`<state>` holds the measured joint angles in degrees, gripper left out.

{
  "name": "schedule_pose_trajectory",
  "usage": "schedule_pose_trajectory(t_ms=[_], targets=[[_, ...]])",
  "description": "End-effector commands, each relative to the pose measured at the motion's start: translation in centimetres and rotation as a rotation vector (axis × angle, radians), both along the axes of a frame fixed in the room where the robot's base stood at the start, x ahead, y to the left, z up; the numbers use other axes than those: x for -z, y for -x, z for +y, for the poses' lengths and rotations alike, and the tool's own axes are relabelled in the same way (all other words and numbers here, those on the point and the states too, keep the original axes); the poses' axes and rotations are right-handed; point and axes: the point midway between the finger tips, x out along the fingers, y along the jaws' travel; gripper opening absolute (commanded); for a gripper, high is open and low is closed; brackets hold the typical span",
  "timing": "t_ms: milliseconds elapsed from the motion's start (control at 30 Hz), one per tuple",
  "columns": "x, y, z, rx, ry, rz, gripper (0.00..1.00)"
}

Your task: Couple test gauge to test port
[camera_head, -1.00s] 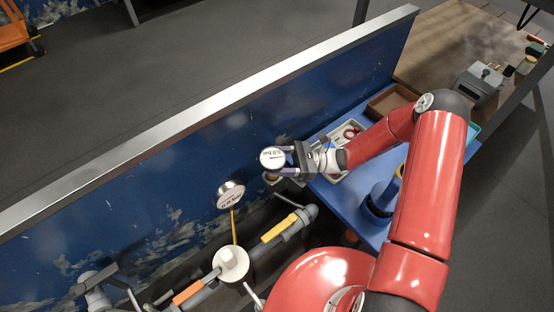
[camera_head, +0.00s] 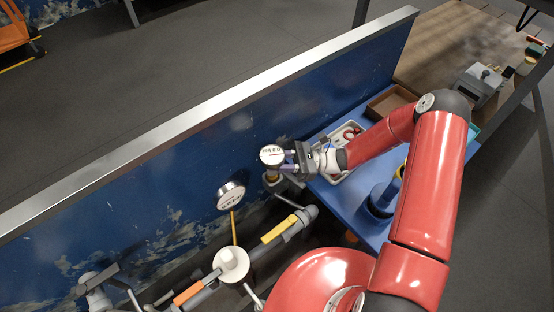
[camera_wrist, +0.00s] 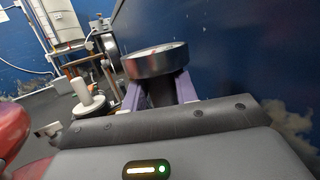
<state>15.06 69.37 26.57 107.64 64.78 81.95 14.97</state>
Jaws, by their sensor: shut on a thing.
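The test gauge, a round white-faced dial (camera_head: 272,155) with a metal rim, is held in my gripper (camera_head: 287,157) in front of the blue panel. In the wrist view its metal case (camera_wrist: 155,61) stands between the purple fingers of my gripper (camera_wrist: 160,92), which are shut on its dark lower part. A brass-coloured fitting (camera_head: 272,177) shows just below the gauge in the head view, close to the pipework. I cannot tell whether it is the test port or the gauge's own stem, nor whether gauge and port touch.
A second gauge (camera_head: 231,196) stands on a yellow stem left of my gripper. Below are a pipe with a yellow handle (camera_head: 279,229), an orange handle (camera_head: 188,293) and a white round knob (camera_head: 230,263). A blue bench (camera_head: 341,205) with a white tray lies to the right.

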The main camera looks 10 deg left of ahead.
Motion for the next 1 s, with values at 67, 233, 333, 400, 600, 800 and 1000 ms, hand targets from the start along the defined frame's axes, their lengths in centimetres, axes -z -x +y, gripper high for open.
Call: schedule_pose_trajectory(t_ms=[67, 233, 333, 400, 600, 800, 1000], targets=[[0.0, 0.0, 0.0, 0.000, 0.000, 0.000, 0.00], [0.1, 0.0, 0.0, 0.000, 0.000, 0.000, 0.00], [0.2, 0.0, 0.0, 0.000, -0.001, 0.000, 0.00], [0.4, 0.0, 0.0, 0.000, -0.001, 0.000, 0.00], [0.9, 0.0, 0.0, 0.000, -0.001, 0.000, 0.00], [1.2, 0.0, 0.0, 0.000, -0.001, 0.000, 0.00], [1.2, 0.0, 0.0, 0.000, -0.001, 0.000, 0.00]])
